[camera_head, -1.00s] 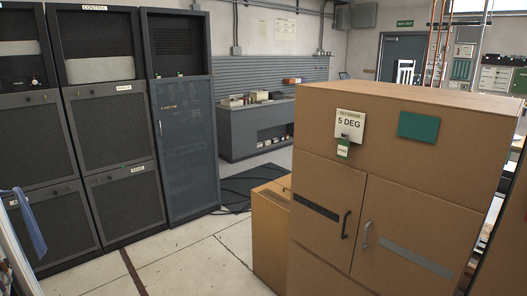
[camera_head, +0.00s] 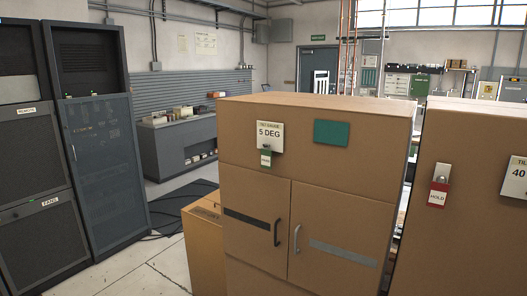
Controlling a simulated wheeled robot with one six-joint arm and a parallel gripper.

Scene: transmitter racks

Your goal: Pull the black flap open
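A tall brown cabinet (camera_head: 330,160) stands in the middle of the head view with two closed doors side by side. The left door (camera_head: 250,260) bears a slanting black strip (camera_head: 246,223) and a black upright handle (camera_head: 277,232) near its right edge. The right door (camera_head: 340,222) bears a grey strip (camera_head: 343,253) and a silvery handle (camera_head: 297,239) near its left edge. No flap that is black all over can be made out. My gripper is not in view.
A second brown cabinet (camera_head: 475,200) with a red "HOLD" tag (camera_head: 437,196) stands at the right, across a narrow gap. A low brown box (camera_head: 203,245) adjoins the left side. Dark racks (camera_head: 105,150) line the left; pale floor (camera_head: 155,270) lies free between.

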